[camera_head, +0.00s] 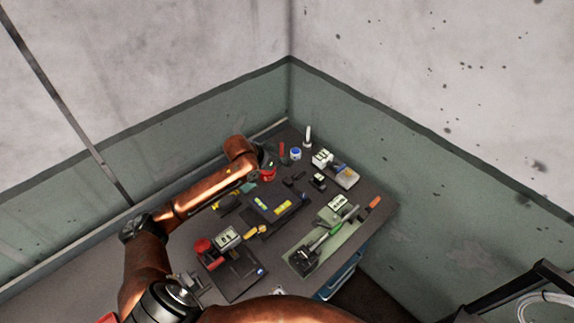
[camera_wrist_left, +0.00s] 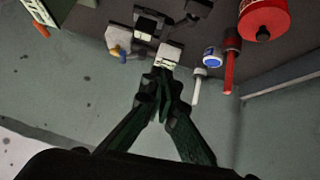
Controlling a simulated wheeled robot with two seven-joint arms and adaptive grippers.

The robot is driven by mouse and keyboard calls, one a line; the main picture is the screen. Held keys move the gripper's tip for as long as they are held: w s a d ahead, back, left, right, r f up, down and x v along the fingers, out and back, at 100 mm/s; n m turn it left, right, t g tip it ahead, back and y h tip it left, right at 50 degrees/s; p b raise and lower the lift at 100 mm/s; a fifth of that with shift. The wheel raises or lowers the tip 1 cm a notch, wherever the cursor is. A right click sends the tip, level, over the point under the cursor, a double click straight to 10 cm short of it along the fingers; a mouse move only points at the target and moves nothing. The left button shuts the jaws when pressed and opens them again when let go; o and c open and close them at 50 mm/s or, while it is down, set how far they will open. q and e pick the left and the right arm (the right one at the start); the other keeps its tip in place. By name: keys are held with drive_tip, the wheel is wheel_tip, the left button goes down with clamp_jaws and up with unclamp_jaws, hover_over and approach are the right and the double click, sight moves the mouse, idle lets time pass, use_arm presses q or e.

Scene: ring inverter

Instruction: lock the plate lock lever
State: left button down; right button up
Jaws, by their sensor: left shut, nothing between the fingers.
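I cannot single out the plate lock lever. A dark plate-like device with yellow labels (camera_head: 275,205) lies mid-bench in the head view. My right gripper is out of view.
A black case (camera_head: 238,275) and a red object (camera_head: 202,245) are nearer. Walls border the bench at the back.

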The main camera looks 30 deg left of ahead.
use_arm(q)
hover_over(297, 177)
drive_tip(key=f, duration=0.5)
drive_tip(key=shift+a, duration=0.25)
drive_tip(key=f, duration=0.2)
drive_tip(key=shift+w+d+f, duration=0.1)
drive_tip(key=shift+w+f, duration=0.1)
drive_tip(key=shift+f, duration=0.1)
drive_tip(key=shift+f+p, duration=0.3)
drive_tip(key=shift+f, duration=0.6)
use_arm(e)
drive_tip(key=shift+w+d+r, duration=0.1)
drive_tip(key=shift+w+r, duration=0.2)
use_arm(q)
drive_tip(key=shift+s+d, duration=0.1)
